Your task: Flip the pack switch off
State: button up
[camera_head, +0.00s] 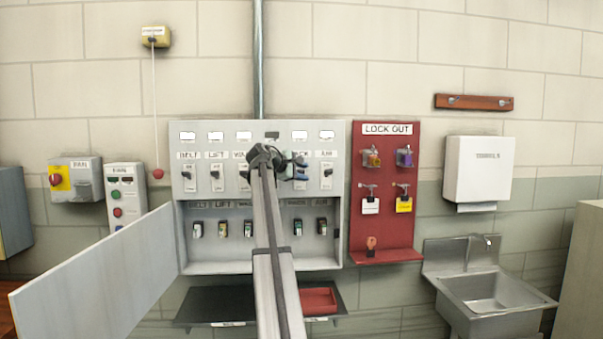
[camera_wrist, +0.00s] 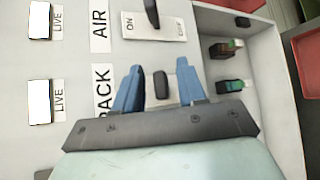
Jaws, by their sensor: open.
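The pack switch is a dark lever (camera_wrist: 161,85) on the grey panel. It sits beside the PACK label (camera_wrist: 103,92) in the wrist view. A lit white LIVE window (camera_wrist: 40,101) is in line with it; this window also shows in the head view (camera_head: 299,135). My gripper (camera_wrist: 158,66) is open. Its blue fingers stand on either side of the lever, with a gap to each visible. In the head view my gripper (camera_head: 301,168) is in front of the panel and covers most of the pack switch. The lever's on or off position is unclear; its plate is mostly hidden.
The AIR switch (camera_wrist: 152,14) is close beside, with ON and OFF marks. Other switches, such as LIFT (camera_head: 215,174), line the panel. Tagged keys or locks (camera_head: 297,227) hang below. The panel's door (camera_head: 100,270) stands open at left. A red lock-out board (camera_head: 385,222) is at right.

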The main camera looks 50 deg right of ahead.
grip_shut()
jog(key=shift+a+f, duration=0.1)
dwell(0.3)
jog(key=shift+f+m+h, duration=0.9)
jog(key=shift+m+h, duration=0.35)
jog(key=shift+m, duration=0.1)
jog(key=shift+f+m+h, duration=0.95)
jog(key=shift+m+h, duration=0.35)
jog(key=shift+f+m+h, duration=0.9)
jog(key=shift+m+h, duration=0.35)
jog(key=shift+m, duration=0.1)
jog(key=shift+g, duration=0.3)
